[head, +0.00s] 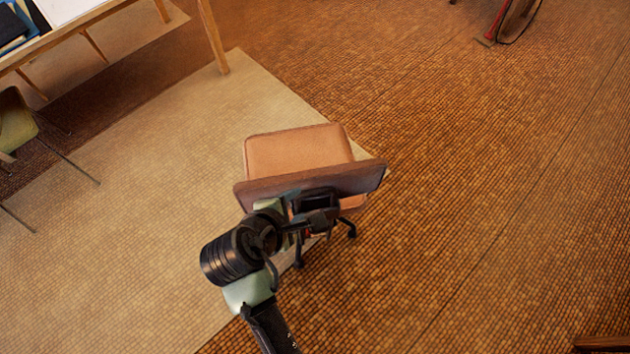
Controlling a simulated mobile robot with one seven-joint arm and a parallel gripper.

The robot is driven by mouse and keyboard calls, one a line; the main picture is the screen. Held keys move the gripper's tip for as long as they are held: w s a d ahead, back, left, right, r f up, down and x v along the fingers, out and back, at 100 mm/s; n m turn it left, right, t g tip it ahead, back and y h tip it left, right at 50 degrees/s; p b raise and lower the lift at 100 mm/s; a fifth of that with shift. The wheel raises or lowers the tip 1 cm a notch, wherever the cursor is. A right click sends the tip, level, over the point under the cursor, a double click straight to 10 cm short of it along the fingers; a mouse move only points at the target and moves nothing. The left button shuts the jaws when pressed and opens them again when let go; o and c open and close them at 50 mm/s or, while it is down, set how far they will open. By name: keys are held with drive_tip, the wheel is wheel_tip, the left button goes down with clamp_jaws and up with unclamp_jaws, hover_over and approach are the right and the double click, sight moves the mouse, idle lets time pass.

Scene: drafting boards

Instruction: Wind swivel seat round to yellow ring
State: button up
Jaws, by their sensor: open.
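The swivel seat (297,150) stands near the middle of the head view, with a tan padded top. Its curved brown backrest (350,180) faces my arm. Dark legs show below it, partly hidden by my arm. My gripper (318,203) is at the near side of the backrest, close to its middle. It is open, but its fingertips are hard to make out against the dark parts. I cannot tell whether it touches the backrest. No yellow ring can be made out in this view.
A wooden table (82,12) stands at the upper left, with a green chair (16,124) below it. A red object with a round frame (497,22) is at the upper right.

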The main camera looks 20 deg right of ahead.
sight(313, 193)
drive_tip(key=b+x, duration=0.1)
drive_tip(key=x, duration=0.9)
drive_tip(key=shift+w+d+f, duration=0.1)
drive_tip(key=shift+f, duration=0.05)
clamp_jaws()
idle(1.0)
